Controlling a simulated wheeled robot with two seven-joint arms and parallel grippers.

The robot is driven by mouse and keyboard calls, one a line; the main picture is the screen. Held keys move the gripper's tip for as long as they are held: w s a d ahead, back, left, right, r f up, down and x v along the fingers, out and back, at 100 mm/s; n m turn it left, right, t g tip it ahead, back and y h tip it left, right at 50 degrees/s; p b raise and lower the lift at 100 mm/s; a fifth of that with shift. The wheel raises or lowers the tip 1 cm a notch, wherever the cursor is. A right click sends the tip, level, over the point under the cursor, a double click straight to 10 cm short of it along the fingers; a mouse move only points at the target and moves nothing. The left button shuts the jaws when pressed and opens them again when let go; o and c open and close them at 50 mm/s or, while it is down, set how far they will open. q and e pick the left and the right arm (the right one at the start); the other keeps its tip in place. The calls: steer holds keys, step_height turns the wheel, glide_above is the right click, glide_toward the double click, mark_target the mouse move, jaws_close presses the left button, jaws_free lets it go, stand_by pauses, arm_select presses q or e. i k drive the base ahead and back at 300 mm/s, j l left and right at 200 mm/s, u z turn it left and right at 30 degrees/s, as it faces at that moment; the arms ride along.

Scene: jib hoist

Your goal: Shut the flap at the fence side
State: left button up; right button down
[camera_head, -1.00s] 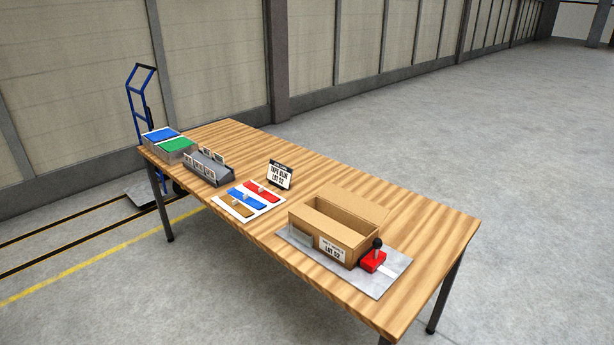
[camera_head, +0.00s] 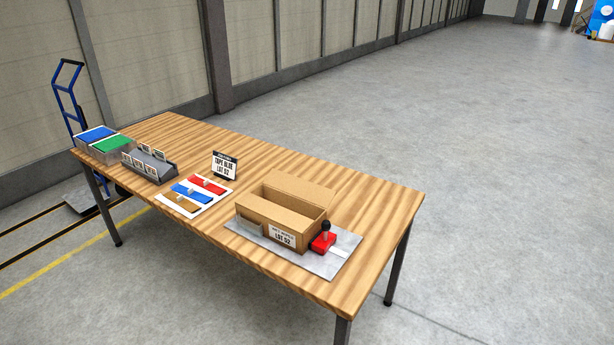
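An open brown cardboard box (camera_head: 291,242) stands on a grey metal plate (camera_head: 338,257) at the near right part of the wooden table. Its top is open and I see into its hollow inside. A flap (camera_head: 302,189) stands out from the box's far edge, leaning outward. A white label (camera_head: 282,236) reading LOT 52 is on the box's near face. Neither of my grippers is in view.
A red tape tool with a black knob (camera_head: 323,242) sits right of the box. The table (camera_head: 375,210) also bears a sign (camera_head: 224,165), coloured strips (camera_head: 192,190), a grey rack (camera_head: 150,166) and bins (camera_head: 103,142). A blue hand truck (camera_head: 70,100) stands behind. Floor at right is clear.

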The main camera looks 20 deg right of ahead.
mark_target(320, 196)
steer(key=i+l+u, duration=0.4)
steer(key=l, duration=1.35)
steer(key=l+u, duration=0.45)
steer(key=l, duration=1.3)
steer(key=k+l, duration=0.15)
steer(key=l, duration=0.25)
steer(key=k+l, duration=0.15)
steer(key=l, duration=0.2)
steer(key=k+l, duration=0.2)
steer(key=l, duration=0.2)
steer(key=k+l, duration=0.15)
steer(key=l, duration=0.25)
